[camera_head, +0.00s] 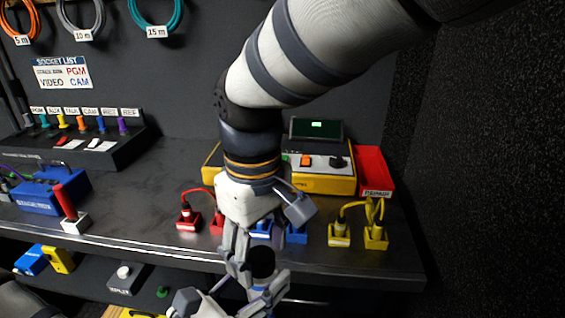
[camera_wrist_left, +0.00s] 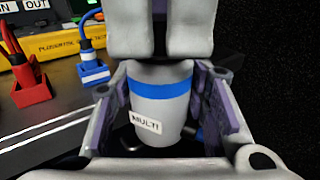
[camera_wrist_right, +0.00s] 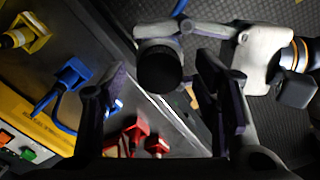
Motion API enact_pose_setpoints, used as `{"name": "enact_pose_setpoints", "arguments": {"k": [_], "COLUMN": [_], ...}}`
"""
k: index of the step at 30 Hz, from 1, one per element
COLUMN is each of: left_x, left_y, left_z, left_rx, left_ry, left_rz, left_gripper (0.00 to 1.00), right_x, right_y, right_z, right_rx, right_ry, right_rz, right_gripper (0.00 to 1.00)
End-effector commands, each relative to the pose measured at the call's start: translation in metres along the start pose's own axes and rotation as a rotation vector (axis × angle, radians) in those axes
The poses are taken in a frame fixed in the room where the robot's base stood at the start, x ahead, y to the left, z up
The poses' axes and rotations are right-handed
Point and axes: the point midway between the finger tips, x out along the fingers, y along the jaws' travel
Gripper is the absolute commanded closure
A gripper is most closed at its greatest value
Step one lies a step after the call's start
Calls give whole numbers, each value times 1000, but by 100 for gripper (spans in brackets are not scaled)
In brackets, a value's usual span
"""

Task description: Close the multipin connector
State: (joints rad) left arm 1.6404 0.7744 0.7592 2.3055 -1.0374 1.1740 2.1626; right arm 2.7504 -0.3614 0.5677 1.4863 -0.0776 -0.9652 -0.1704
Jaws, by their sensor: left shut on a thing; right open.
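The multipin connector is a grey cylinder with a blue band and a "MULTI" label (camera_wrist_left: 158,92) in the left wrist view. My left gripper (camera_wrist_left: 160,112) is shut around its sides. Its dark round end (camera_wrist_right: 158,70) faces the right wrist camera, and it also shows in the head view (camera_head: 262,262), in front of the bench edge. My right gripper (camera_wrist_right: 165,95) is open, its fingers on either side of that dark end in the picture; I cannot tell whether they touch it. In the head view it reaches down from above, close to the left gripper (camera_head: 262,290). The connector's far details are hidden.
Red (camera_head: 187,219), blue (camera_head: 297,233) and yellow plugs (camera_head: 376,235) stand along the bench's front edge (camera_head: 130,248). A yellow-sided device (camera_head: 325,180) and a red bin (camera_head: 373,172) stand behind. A lower shelf holds small boxes (camera_head: 57,259).

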Motion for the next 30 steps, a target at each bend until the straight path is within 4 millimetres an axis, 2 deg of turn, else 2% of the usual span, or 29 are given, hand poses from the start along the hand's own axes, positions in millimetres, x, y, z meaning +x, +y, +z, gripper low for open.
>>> {"name": "enact_pose_setpoints", "arguments": {"k": [6, 9, 19, 20, 23, 24, 27, 30], "left_x": [0, 0, 0, 0, 0, 0, 0, 0], "left_y": [0, 0, 0, 0, 0, 0, 0, 0], "left_z": [1, 1, 1, 1, 1, 1, 1, 1], "left_rx": [1, 1, 1, 1, 1, 1, 1, 1], "left_ry": [-3, -3, -3, -3, -3, -3, -3, -3], "left_rz": [0, 0, 0, 0, 0, 0, 0, 0], "left_gripper": [100, 100, 100, 100, 100, 100, 100, 100], "right_x": [-33, -41, -43, -44, -50, -55, -68, -76], "right_y": [0, 0, -2, -5, -13, -13, -7, -1], "right_z": [-1, 0, 0, 1, 4, 4, 2, 0], "right_rx": [0, -1, -43, -102, -443, -584, -857, -990], "right_ry": [5, 3, -3, -9, -26, -23, -6, 3], "right_rz": [2, 1, -5, -14, -41, -44, -27, -6], "right_gripper": [45, 45, 45, 45, 45, 45, 45, 45]}}
